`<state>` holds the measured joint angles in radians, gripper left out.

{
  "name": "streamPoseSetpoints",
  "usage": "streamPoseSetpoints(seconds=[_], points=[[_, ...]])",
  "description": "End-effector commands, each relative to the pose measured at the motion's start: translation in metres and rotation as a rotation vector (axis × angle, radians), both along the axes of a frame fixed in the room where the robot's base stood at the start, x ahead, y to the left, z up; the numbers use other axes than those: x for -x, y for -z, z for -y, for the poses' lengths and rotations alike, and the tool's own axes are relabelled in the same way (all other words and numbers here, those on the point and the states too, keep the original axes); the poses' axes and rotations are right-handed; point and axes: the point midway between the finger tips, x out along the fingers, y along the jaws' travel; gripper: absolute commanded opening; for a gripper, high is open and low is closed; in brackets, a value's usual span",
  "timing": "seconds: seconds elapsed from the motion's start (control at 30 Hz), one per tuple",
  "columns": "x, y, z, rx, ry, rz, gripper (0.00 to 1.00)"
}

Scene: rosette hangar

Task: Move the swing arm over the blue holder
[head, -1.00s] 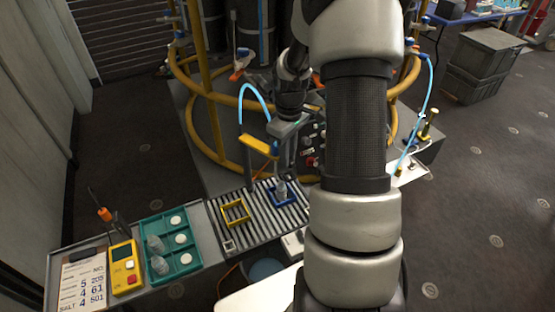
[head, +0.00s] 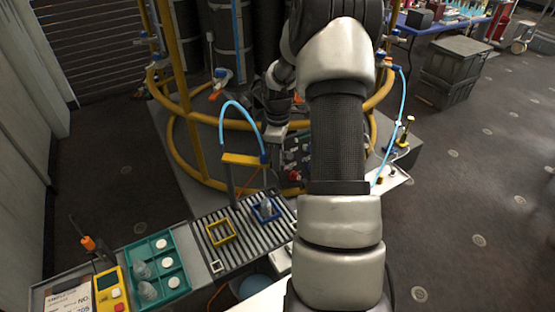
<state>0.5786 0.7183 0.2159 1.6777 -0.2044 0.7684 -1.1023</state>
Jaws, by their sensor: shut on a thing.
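The swing arm (head: 240,159) is a yellow bar on a grey post behind the striped rack, with a blue hose looping over it. Its free end, with a blue nozzle, points right. My gripper (head: 272,140) is at that free end and shut on the swing arm; its fingertips are largely hidden. The blue holder (head: 257,216) is a square frame on the rack's right part, with a small grey bottle (head: 266,204) standing in it. In the picture the free end appears above the holder; I cannot tell whether it is directly over it.
A yellow square frame (head: 209,236) sits on the striped rack (head: 240,245), left of the blue holder. A teal tray (head: 134,256) with white discs and a yellow meter (head: 108,291) are at lower left. A yellow tubular frame (head: 186,100) stands behind. My arm hides the right side.

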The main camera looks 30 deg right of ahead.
Motion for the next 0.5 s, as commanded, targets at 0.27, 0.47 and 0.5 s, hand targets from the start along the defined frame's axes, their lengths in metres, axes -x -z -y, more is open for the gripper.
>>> streamPoseSetpoints(seconds=[0.27,0.47,0.5], points=[[-0.0006,-0.0007,-0.0002,0.001,0.001,0.002,0.35],[-0.0003,-0.0004,-0.0002,0.000,0.001,0.001,0.36],[-0.0003,-0.0004,-0.0003,0.000,0.001,0.001,0.36]])
